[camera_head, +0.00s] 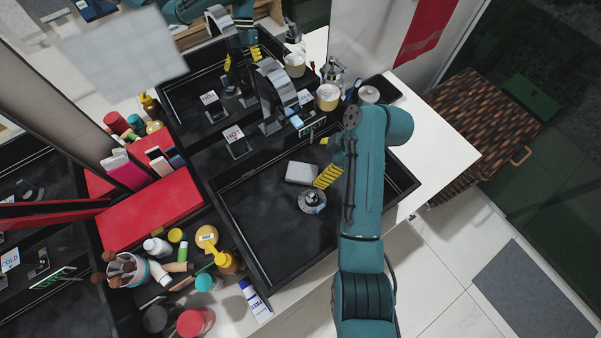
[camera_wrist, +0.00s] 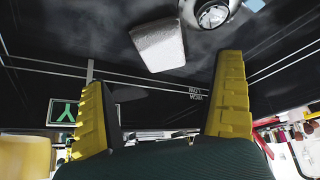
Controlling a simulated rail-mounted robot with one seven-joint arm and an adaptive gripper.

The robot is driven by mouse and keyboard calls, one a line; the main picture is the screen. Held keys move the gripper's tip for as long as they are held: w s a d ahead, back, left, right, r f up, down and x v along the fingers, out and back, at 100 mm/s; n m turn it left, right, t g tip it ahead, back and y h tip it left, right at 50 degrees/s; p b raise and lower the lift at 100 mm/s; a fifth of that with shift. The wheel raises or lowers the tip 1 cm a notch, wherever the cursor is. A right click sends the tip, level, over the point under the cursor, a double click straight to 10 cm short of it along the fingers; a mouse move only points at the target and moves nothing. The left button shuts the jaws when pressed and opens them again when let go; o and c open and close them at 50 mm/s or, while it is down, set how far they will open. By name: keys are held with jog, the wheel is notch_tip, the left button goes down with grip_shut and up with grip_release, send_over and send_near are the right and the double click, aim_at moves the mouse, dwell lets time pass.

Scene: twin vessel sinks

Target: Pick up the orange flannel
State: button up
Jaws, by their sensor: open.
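I cannot make out an orange flannel in either view. The only cloth I can pick out is a red towel (camera_head: 425,30) hanging at the upper right of the head view. My gripper (camera_head: 327,160) is over the near black sink basin, with its yellow fingers apart. In the wrist view my gripper (camera_wrist: 165,112) is open, with nothing between its fingers. A pale block (camera_head: 300,172) lies in the basin beside the drain (camera_head: 312,201). The block (camera_wrist: 158,47) also shows in the wrist view, beyond the fingertips and apart from them. My arm hides part of the basin's right side.
The basin wall (camera_head: 270,281) surrounds the gripper area. Tall taps (camera_head: 275,85) stand between the two basins. Bottles and jars crowd the left counter, beside a red box (camera_head: 150,212). A moka pot (camera_head: 333,72) and jars stand at the back. The white counter (camera_head: 447,150) is clear at right.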

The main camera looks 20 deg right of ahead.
aim_at(303, 172)
jog(key=b+x, duration=0.1)
jog(key=x, duration=0.3)
jog(key=b+x, duration=0.1)
jog(key=x, duration=0.3)
jog(key=shift+w+a+f, duration=0.1)
jog(key=shift+w+a, duration=0.2)
jog(key=shift+a, duration=0.25)
jog(key=c, duration=1.1)
notch_tip(303, 172, up, 10)
jog(key=p, duration=0.2)
jog(key=shift+p, duration=0.35)
jog(key=shift+c, duration=0.3)
